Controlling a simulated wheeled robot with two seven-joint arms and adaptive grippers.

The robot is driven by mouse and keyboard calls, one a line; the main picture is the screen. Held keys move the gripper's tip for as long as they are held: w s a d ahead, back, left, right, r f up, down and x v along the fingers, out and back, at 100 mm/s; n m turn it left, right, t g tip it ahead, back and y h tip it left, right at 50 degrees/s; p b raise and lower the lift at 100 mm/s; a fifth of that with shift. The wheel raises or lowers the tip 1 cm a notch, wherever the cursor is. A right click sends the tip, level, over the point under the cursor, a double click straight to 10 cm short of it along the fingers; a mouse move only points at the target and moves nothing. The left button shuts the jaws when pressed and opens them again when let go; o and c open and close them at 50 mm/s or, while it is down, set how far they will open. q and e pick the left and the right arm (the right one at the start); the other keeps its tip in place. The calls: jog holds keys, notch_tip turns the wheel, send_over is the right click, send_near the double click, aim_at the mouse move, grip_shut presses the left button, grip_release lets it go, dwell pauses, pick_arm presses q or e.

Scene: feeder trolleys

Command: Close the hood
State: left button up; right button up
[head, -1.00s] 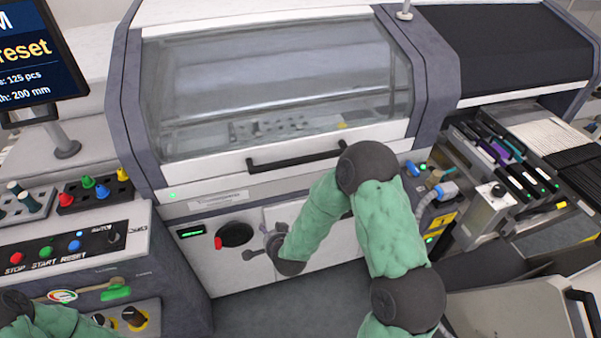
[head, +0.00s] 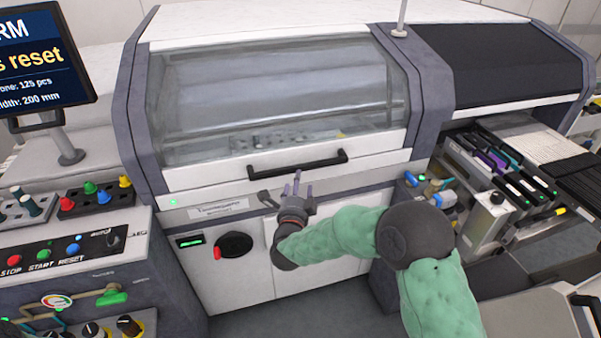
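The machine's hood (head: 275,100) has a clear window and a white lower rim. It appears lowered, with its rim close to the front panel; I cannot tell whether it is fully seated. Its black bar handle (head: 297,165) runs along the rim. My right gripper (head: 291,190) is just below the handle, in front of the white panel, with its fingers pointing up and spread apart. It looks empty, and I cannot tell whether a fingertip touches the handle. My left gripper is out of view.
A control panel (head: 110,248) with buttons and knobs stands at the left, below a monitor (head: 42,62). A rack with coloured pegs (head: 92,202) sits on it. Feeders (head: 503,172) stick out at the right. A black knob (head: 236,245) is on the lower panel.

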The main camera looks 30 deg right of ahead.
jog(key=b+x, duration=0.1)
jog(key=x, duration=0.6)
jog(key=shift+w+d+b, duration=0.2)
jog(key=shift+w+b, duration=0.05)
jog(key=shift+b, duration=0.05)
grip_shut()
